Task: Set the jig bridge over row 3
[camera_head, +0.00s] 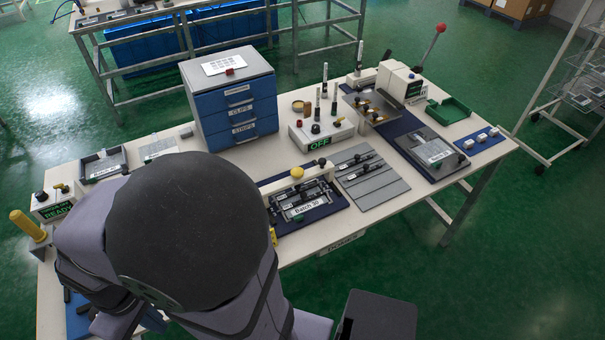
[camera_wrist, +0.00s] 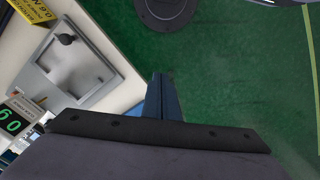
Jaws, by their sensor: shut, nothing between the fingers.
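The jig (camera_head: 300,203), labelled "Batch 30", lies on a dark blue mat near the front middle of the bench. A pale bar with a yellow knob, apparently the bridge (camera_head: 315,172), spans the jig's rear side. Its left end is partly hidden by my arm. The row numbers are too small to read, so I cannot tell which row it lies over. My gripper (camera_wrist: 163,82) is shut and empty in the wrist view, above the bench edge and green floor. In the head view my arm hides the left front of the bench, and I cannot make out the fingertips there.
Grey plates (camera_head: 372,176) lie right of the jig. A control box reading "OFF" (camera_head: 321,132) and blue drawers (camera_head: 240,108) stand behind. A lever press (camera_head: 400,80) stands at the back right. A grey tray (camera_wrist: 105,75) and green display (camera_wrist: 12,122) show in the wrist view.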

